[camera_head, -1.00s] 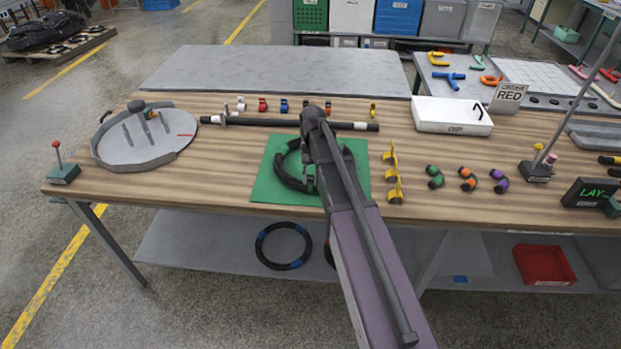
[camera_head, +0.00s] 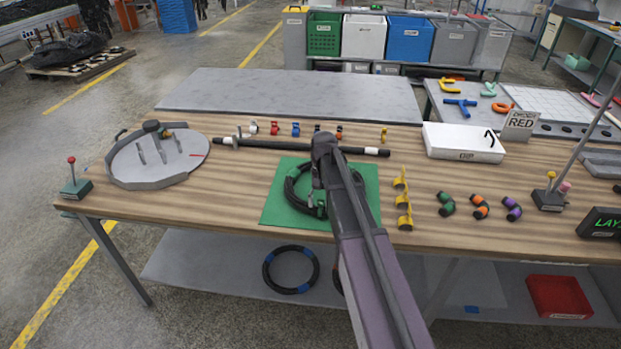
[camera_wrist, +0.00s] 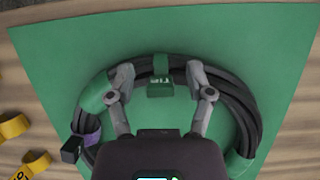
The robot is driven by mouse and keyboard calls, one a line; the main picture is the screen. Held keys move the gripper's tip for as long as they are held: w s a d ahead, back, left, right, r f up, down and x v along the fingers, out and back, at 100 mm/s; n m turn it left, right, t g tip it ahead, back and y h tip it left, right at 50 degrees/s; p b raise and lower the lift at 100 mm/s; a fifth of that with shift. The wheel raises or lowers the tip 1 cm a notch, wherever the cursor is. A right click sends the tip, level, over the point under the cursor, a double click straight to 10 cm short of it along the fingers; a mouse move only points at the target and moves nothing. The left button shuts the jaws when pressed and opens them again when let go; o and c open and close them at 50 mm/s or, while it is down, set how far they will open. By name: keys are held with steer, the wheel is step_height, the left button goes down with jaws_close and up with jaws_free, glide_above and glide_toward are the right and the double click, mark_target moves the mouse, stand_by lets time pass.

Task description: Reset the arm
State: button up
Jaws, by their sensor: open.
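My arm reaches forward over the wooden table in the head view, its end above a green mat (camera_head: 283,210). A coiled black hose (camera_head: 292,187) lies on the mat, partly hidden behind my arm. In the wrist view, my gripper (camera_wrist: 159,82) is open above the coil (camera_wrist: 243,105). Its two fingers stand apart, one on each side of a green tie (camera_wrist: 160,88) with lettering at the coil's far side. The coil also carries green sections and a purple band. I cannot tell whether the fingers touch the hose.
Yellow hooks (camera_head: 404,208) stand right of the mat, with short coloured hose pieces (camera_head: 480,207) beyond. A black bar (camera_head: 260,145) lies behind the mat. A round grey tray (camera_head: 150,180) is at left, a white box (camera_head: 462,145) at back right.

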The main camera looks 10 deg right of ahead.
steer(key=s+r+n+t+p, duration=0.2)
steer(key=s+p, duration=0.1)
steer(key=s, duration=0.4)
steer(key=s+r+n+t+h+p, duration=0.1)
steer(key=s+r+n+t+p, duration=0.1)
steer(key=s, duration=0.6)
steer(key=shift+s+r+p, duration=0.3)
steer(key=shift+r+p, duration=0.3)
steer(key=shift+p, duration=0.15)
